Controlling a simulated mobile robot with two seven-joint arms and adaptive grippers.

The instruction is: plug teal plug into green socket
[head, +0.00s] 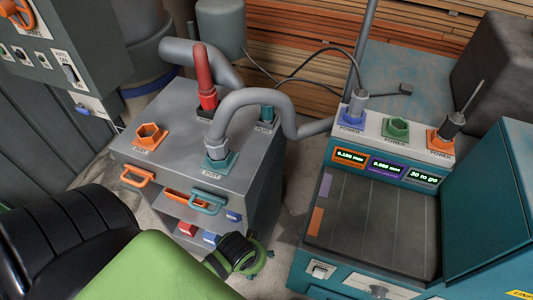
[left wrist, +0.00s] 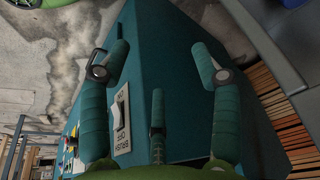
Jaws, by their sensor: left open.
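The green socket (head: 396,128) is an empty hexagonal socket in the middle of the POWER row on the teal machine. A small upright teal plug (head: 267,113) appears to stand at the back right of the grey cabinet; its lower end is partly hidden by a hose. My left gripper (head: 262,264) is low between cabinet and machine, away from both plug and socket. My right gripper is not in view.
A grey plug (head: 357,103) fills the blue socket and a dark plug (head: 453,124) the orange one. The cabinet (head: 170,168) carries an empty orange socket (head: 150,138), a red plug (head: 206,75) and a teal socket with a thick grey hose (head: 222,125). A raised teal panel (head: 495,215) stands right.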

